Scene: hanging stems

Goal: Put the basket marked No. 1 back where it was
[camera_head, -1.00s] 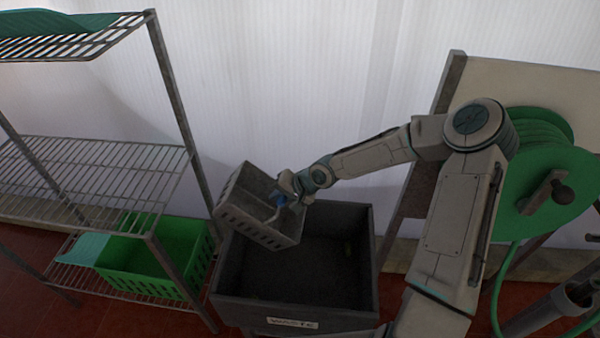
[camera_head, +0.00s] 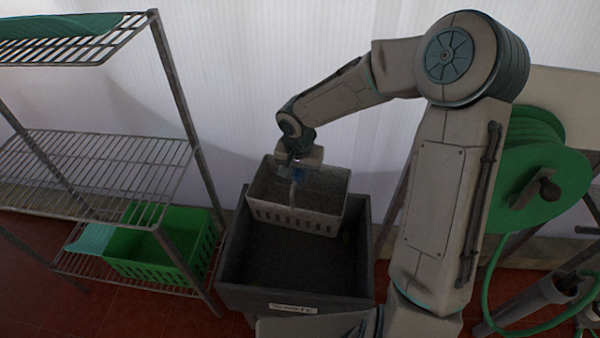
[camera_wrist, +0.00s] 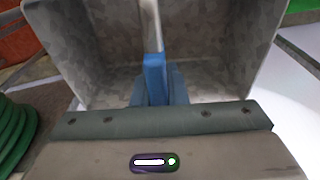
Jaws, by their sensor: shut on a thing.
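A grey slotted basket (camera_head: 298,213) hangs nearly level from my gripper (camera_head: 296,175) above the back part of the dark waste bin. My gripper's blue fingers are shut on the basket's handle (camera_wrist: 150,30). In the wrist view the basket's grey inside (camera_wrist: 100,45) fills the upper middle, and what shows of it looks empty. I see no number on the basket from here.
The dark bin (camera_head: 295,307) labelled as waste stands below the basket. A wire shelf rack (camera_head: 90,170) stands at the left, its middle shelf bare. A green crate (camera_head: 160,262) sits on the low shelf. A green hose reel (camera_head: 540,180) is at the right.

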